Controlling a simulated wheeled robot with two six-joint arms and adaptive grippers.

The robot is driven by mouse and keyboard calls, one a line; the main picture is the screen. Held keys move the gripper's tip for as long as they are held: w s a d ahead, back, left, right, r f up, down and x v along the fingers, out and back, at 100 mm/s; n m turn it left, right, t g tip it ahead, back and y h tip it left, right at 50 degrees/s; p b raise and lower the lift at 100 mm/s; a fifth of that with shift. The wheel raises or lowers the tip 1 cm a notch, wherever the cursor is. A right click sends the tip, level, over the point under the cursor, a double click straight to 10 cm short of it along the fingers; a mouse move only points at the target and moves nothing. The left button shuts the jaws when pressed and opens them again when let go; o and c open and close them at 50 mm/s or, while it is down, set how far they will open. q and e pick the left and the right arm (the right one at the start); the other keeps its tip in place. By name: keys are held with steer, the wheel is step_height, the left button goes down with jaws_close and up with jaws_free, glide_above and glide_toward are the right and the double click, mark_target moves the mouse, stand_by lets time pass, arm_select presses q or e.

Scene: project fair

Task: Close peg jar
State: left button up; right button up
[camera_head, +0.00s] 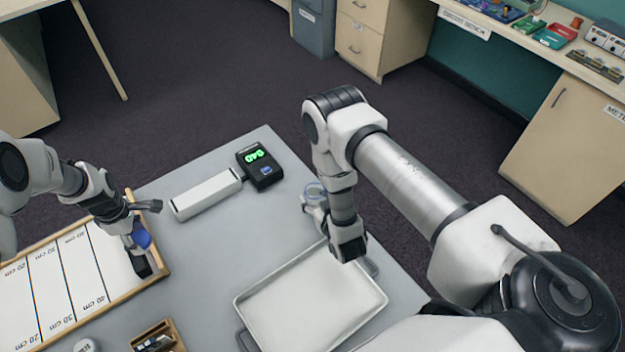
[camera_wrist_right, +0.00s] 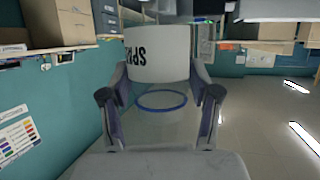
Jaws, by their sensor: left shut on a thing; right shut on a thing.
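My left gripper (camera_head: 139,248) is shut on a round blue lid (camera_head: 142,236), above the right edge of the ruled board. My right gripper (camera_head: 312,205) is shut on a clear jar (camera_head: 314,190), above the table and beyond the tray's far edge. In the right wrist view the two fingers (camera_wrist_right: 160,110) stand on either side of the jar. Its white label (camera_wrist_right: 157,54) carries upside-down, partly cut lettering, and a blue ring (camera_wrist_right: 161,99) shows between the fingers. The lid and the jar are well apart. The jar's contents are not clear.
A white tray (camera_head: 244,298) stands at the table's front. A black device with a green display (camera_head: 260,165) and a long white block (camera_head: 206,194) lie behind. The ruled board (camera_head: 134,288) lies left. A wooden box (camera_head: 175,330) is at the front. Grey table is free mid-left.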

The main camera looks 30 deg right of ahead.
arm_select(q)
step_height(320, 180, up, 3)
steer(key=shift+r+p, duration=0.1)
steer(key=shift+p, duration=1)
arm_select(e)
steer(key=s+a, duration=0.2)
steer(key=s, duration=0.6)
steer(key=shift+a+r, duration=0.25)
steer(key=shift+r, duration=0.2)
steer(key=shift+o, duration=1.3)
jaws_close()
